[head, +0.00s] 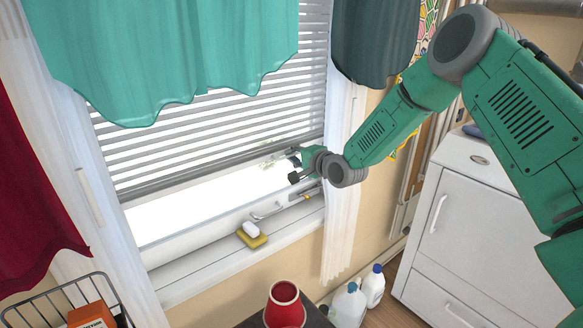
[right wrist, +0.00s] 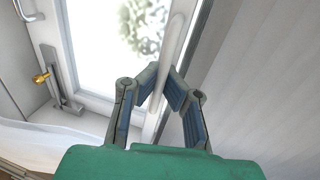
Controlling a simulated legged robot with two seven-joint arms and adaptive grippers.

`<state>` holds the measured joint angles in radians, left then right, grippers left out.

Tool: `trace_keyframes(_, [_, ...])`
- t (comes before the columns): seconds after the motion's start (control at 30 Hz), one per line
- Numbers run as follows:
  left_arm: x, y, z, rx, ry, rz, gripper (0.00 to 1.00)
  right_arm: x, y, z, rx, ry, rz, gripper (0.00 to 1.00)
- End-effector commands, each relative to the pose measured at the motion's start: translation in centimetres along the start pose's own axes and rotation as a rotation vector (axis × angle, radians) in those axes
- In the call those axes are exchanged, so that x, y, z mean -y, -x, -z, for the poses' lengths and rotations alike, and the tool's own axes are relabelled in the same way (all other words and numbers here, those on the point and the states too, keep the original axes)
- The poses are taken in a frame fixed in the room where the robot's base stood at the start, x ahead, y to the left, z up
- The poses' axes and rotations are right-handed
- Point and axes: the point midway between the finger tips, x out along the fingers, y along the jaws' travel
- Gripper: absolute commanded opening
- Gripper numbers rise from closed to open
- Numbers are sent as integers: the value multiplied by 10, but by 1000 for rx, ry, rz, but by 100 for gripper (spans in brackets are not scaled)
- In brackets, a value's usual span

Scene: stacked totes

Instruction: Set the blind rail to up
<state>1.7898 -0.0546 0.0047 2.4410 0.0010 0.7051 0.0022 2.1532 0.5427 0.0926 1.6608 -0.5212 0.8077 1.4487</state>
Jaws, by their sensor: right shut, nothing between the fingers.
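The white slatted blind hangs in the window, and its bottom rail (head: 205,173) sits above a bright uncovered strip of glass. The rail slopes up toward the right in the head view. My right gripper (head: 294,166) is at the right end of the window, close to the rail's right end. My left gripper is out of view.
Teal curtains (head: 170,50) hang over the blind's top, and a white sheer curtain (head: 343,215) hangs beside my right arm. A red cup (head: 285,305) and white cabinet (head: 480,225) stand lower.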

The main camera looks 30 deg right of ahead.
Motion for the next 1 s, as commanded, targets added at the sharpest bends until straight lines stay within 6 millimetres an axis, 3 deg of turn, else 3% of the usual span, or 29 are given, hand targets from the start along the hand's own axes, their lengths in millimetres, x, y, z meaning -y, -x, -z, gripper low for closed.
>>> trace_keyframes(0.03, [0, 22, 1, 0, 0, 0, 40, 33, 6, 0, 0, -3, 10, 0])
trace_keyframes(0.6, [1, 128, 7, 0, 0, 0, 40, 232, 48, -1, 2, -1, 12, 0])
trace_keyframes(0.8, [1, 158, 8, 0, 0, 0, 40, 293, 61, 0, 1, 0, 10, 0])
trace_keyframes(1.0, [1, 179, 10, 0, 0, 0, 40, 339, 70, 0, 1, 1, 9, 0])
